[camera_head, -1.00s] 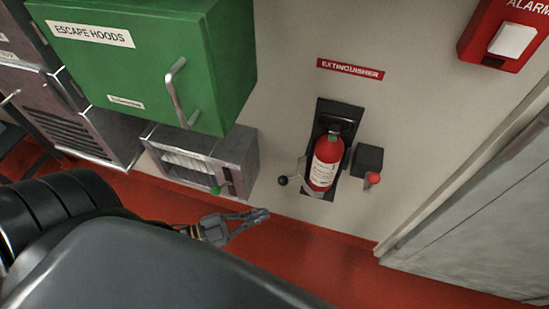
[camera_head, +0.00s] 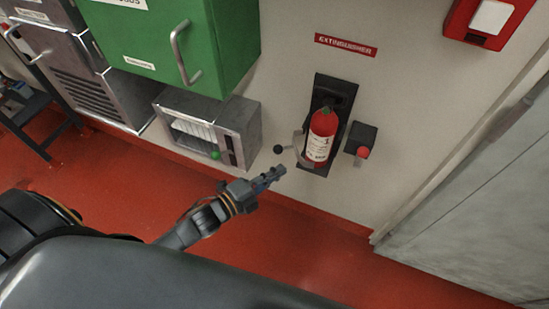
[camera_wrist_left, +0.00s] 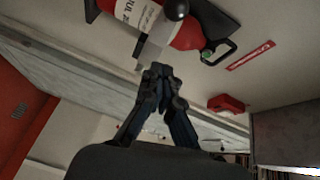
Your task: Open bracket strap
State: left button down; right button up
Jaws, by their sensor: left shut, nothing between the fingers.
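A red fire extinguisher (camera_head: 321,136) with a white label sits upright in a black wall bracket (camera_head: 343,90). A pale metal strap (camera_head: 301,152) with a black ball knob (camera_head: 278,149) stands out at its left side. In the left wrist view the knob (camera_wrist_left: 176,9) and the strap (camera_wrist_left: 153,47) lie across the extinguisher (camera_wrist_left: 192,34), just beyond the fingertips. My left gripper (camera_head: 278,173) is shut and empty, a little below the knob; it also shows in the wrist view (camera_wrist_left: 158,72). I cannot tell whether it touches the strap. My right gripper is not in view.
A black box with a red knob (camera_head: 363,153) is on the wall right of the extinguisher. A grey metal box with a green knob (camera_head: 215,155) and a green cabinet (camera_head: 218,40) are at left. A grey door (camera_head: 470,220) is at right. Red floor below is clear.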

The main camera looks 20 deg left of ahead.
pick_arm(q)
jog(key=shift+w+a+f, duration=0.15)
jog(key=shift+w+a, duration=0.15)
jog(key=shift+w, duration=0.45)
jog(key=shift+w+a+f, duration=0.15)
jog(key=shift+w+a, duration=0.2)
jog(key=shift+w, duration=0.35)
jog(key=shift+w+a+f, duration=0.15)
jog(key=shift+w+a, duration=0.15)
jog(key=shift+w, duration=0.45)
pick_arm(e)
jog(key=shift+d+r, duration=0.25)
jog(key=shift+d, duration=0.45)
pick_arm(q)
jog(key=shift+a, duration=0.1)
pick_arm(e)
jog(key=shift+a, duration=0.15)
